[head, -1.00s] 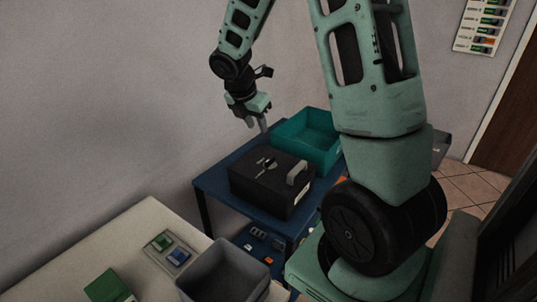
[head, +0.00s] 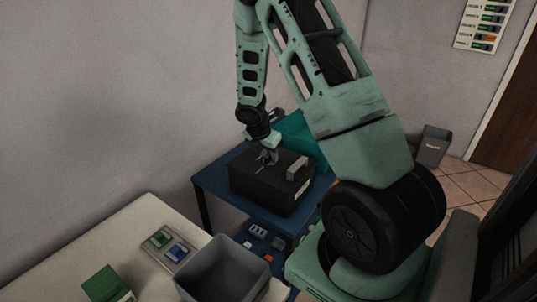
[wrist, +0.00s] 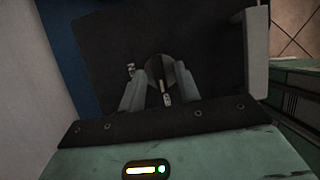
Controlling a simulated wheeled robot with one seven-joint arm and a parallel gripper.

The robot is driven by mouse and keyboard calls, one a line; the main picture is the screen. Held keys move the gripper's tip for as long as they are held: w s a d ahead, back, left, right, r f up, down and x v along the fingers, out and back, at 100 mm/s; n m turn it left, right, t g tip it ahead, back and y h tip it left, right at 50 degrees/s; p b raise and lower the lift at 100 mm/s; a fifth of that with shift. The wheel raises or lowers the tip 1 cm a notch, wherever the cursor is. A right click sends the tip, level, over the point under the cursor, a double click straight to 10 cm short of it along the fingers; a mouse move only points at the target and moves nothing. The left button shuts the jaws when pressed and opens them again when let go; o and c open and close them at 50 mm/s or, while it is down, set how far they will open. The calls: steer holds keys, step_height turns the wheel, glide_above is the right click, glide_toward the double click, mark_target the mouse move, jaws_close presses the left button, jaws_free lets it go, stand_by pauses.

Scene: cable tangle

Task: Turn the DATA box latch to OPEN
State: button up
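The black box (head: 262,192) stands on the blue table, with a grey handle (head: 297,169) at the right of its lid. In the wrist view its dark lid (wrist: 200,40) fills the middle. My gripper (head: 268,158) points down at the lid, over the latch. In the wrist view my gripper (wrist: 160,85) has its two fingers apart, with the small pale latch lever (wrist: 166,97) showing between them. I cannot tell whether the fingers touch the latch. The box's label wording is too small to read.
A teal bin (head: 300,135) stands behind the box, partly hidden by my arm. The blue table (head: 215,180) has small parts on its lower shelf. A grey bin (head: 225,272) and a pale bench (head: 135,235) are in front. A wall is close at the left.

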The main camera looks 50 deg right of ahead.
steer(key=shift+f, duration=0.15)
jaws_close()
steer(key=shift+m+p, duration=0.4)
steer(key=shift+p, duration=0.05)
steer(key=shift+w+r+m+g+p, duration=0.1)
steer(key=shift+r+m+g+p, duration=0.1)
steer(key=shift+m+g+p, duration=0.6)
steer(key=m+p, duration=0.1)
steer(key=m, duration=0.1)
steer(key=m+g+p, duration=0.1)
steer(key=m, duration=0.2)
steer(key=shift+w+d+f+y, duration=0.1)
steer(key=shift+w+d+y, duration=0.05)
steer(key=shift+y, duration=0.15)
steer(key=m, duration=0.2)
steer(key=m+g+y, duration=0.1)
steer(key=m, duration=0.2)
steer(key=shift+w+d+f+m+g+y+p, duration=0.1)
steer(key=shift+w+m+g+y+p, duration=0.05)
steer(key=shift+m+g+y+p, duration=0.2)
steer(key=m+y, duration=0.1)
steer(key=m, duration=0.3)
steer(key=shift+d+m+g+y+b, duration=0.15)
steer(key=shift+m+g+y+b, duration=0.1)
steer(key=shift+m+y+b, duration=0.1)
steer(key=shift+m, duration=0.3)
